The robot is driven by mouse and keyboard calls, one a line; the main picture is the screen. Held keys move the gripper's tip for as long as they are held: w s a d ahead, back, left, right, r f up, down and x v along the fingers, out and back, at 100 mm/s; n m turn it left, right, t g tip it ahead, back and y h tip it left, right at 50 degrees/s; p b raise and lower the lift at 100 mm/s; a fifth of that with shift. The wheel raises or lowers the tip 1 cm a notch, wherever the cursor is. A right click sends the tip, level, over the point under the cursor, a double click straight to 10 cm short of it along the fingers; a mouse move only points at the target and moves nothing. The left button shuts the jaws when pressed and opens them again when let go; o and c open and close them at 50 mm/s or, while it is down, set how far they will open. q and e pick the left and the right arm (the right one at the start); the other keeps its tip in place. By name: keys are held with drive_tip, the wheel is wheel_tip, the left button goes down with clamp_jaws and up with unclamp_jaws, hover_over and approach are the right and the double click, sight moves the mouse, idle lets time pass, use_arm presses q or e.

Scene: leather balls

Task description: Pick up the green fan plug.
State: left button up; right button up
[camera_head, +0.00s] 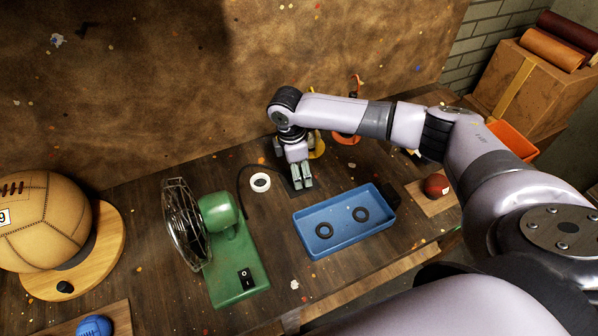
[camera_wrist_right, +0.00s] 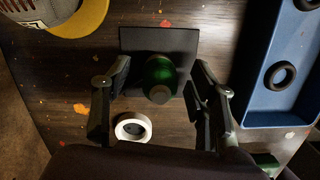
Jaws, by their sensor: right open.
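The green plug (camera_wrist_right: 160,72) shows in the right wrist view, above a dark square pad (camera_wrist_right: 187,42). It lies between the two spread fingers of my right gripper, with a gap on each side. In the head view my right gripper (camera_head: 302,184) points down over the dark pad and hides the plug. The gripper is open and holds nothing. The green fan (camera_head: 232,258) stands left of it on the table, with a black cable running from it toward the pad. My left gripper is not in view.
A white ring (camera_head: 260,182) lies close left of my gripper. A blue tray (camera_head: 318,250) with two black rings is close at the right. A red ball (camera_head: 436,185) sits further right. A large tan ball (camera_head: 45,220) stands on a round wooden base at the left.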

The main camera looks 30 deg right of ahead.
drive_tip(key=shift+c, duration=0.4)
drive_tip(key=c, duration=1.1)
drive_tip(key=shift+r, duration=0.15)
